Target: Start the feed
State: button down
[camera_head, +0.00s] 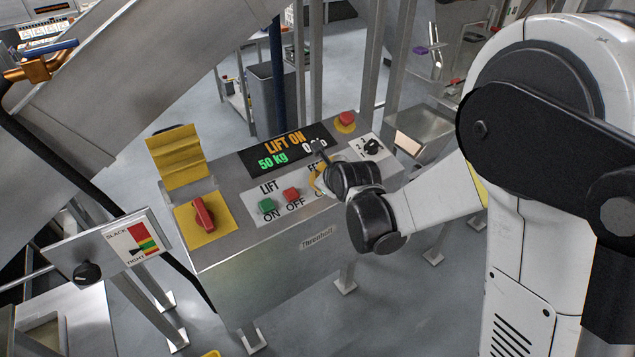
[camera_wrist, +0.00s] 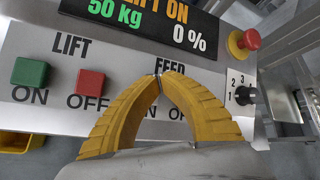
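The control box carries a FEED section (camera_wrist: 172,65) with ON and OFF labels, right of the LIFT section. In the wrist view my gripper (camera_wrist: 159,76) has its two yellow fingers meeting at the tips, with nothing seen between them. The tips lie over the lower edge of the FEED lettering. The feed buttons are hidden behind the fingers; I cannot tell whether the tips touch one. In the head view my gripper (camera_head: 316,180) is over the panel, mostly hidden by my wrist. The display (camera_head: 288,150) reads LIFT ON, 50 kg and 0 %.
Left of FEED are the green lift ON button (camera_wrist: 30,72) and red lift OFF button (camera_wrist: 91,82). A red emergency button (camera_wrist: 249,39) and black numbered knob (camera_wrist: 245,95) stand at right. A red rotary switch (camera_head: 203,213) is at the box's left.

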jog(key=shift+w+f+b, duration=0.1)
jog(key=shift+f+b, duration=0.35)
jog(key=shift+f, duration=0.05)
dwell(0.6)
jog(key=shift+r, duration=0.1)
jog(key=shift+s+d+r+p, duration=0.1)
jog(key=shift+s+r+p, duration=0.1)
jog(key=shift+r+p, duration=0.5)
jog(key=shift+r, duration=0.1)
jog(key=shift+s+d+r+p, duration=0.2)
jog(key=shift+r+p, duration=0.35)
jog(key=shift+r, duration=0.3)
jog(key=shift+s+d+r+p, duration=0.1)
jog(key=shift+s+r+p, duration=0.1)
jog(key=shift+r+p, duration=0.5)
jog(key=shift+s+d+r+p, duration=0.15)
jog(key=shift+r+p, duration=0.3)
jog(key=shift+r, duration=0.5)
jog(key=shift+s, duration=0.1)
